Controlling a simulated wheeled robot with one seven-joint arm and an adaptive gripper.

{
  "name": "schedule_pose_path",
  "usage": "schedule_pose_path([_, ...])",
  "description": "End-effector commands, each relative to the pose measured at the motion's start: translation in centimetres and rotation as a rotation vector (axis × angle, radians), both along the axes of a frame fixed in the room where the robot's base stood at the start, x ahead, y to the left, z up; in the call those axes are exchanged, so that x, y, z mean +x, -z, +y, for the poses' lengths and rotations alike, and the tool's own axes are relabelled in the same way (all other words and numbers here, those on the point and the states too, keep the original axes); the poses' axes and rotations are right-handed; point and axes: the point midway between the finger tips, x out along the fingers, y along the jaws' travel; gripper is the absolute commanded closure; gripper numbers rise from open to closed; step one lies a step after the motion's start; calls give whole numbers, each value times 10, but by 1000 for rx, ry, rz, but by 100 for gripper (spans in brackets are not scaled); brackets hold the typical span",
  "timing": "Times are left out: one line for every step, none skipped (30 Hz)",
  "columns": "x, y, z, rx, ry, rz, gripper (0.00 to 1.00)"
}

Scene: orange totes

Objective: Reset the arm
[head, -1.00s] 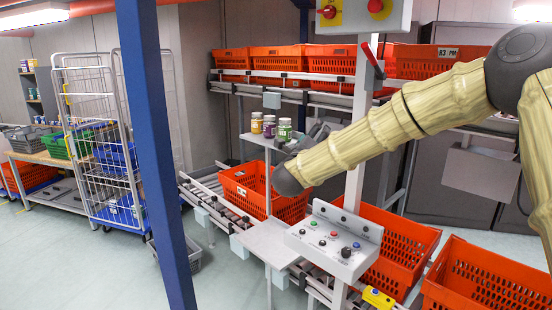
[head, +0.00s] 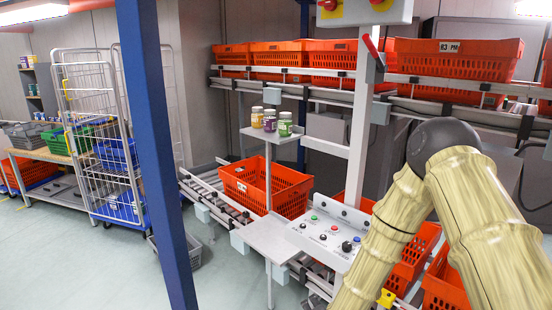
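My arm shows in the head view at the right, in pale yellow ribbed covers with a dark grey elbow joint. It is folded, with the elbow up in front of the upper rack and the forearm running down to the bottom edge. My gripper lies out of the picture, so its state and anything in it are hidden. Several jars stand on a small grey shelf (head: 274,136): a yellow-lidded jar (head: 257,118), a purple jar (head: 270,121) and a green jar (head: 285,125).
An orange tote (head: 266,187) sits on the lower roller conveyor. A control panel (head: 330,232) with buttons stands left of my forearm. More totes line the upper rack (head: 334,62). A blue post (head: 157,150) and a wire cart (head: 100,140) stand left. Floor at lower left is clear.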

Motion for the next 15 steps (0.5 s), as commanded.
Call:
schedule_pose_path([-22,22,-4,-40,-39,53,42])
schedule_pose_path([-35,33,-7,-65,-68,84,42])
schedule_pose_path([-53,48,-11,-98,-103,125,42])
schedule_pose_path([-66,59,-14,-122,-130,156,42])
schedule_pose_path([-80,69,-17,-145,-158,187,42])
schedule_pose_path([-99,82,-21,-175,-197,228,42])
schedule_pose_path([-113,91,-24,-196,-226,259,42])
schedule_pose_path([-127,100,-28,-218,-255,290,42])
schedule_pose_path([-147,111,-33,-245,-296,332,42])
schedule_pose_path([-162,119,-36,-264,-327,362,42])
schedule_pose_path([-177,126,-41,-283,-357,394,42])
schedule_pose_path([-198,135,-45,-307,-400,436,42])
schedule_pose_path([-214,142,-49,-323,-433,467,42])
schedule_pose_path([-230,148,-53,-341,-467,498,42])
schedule_pose_path([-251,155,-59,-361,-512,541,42])
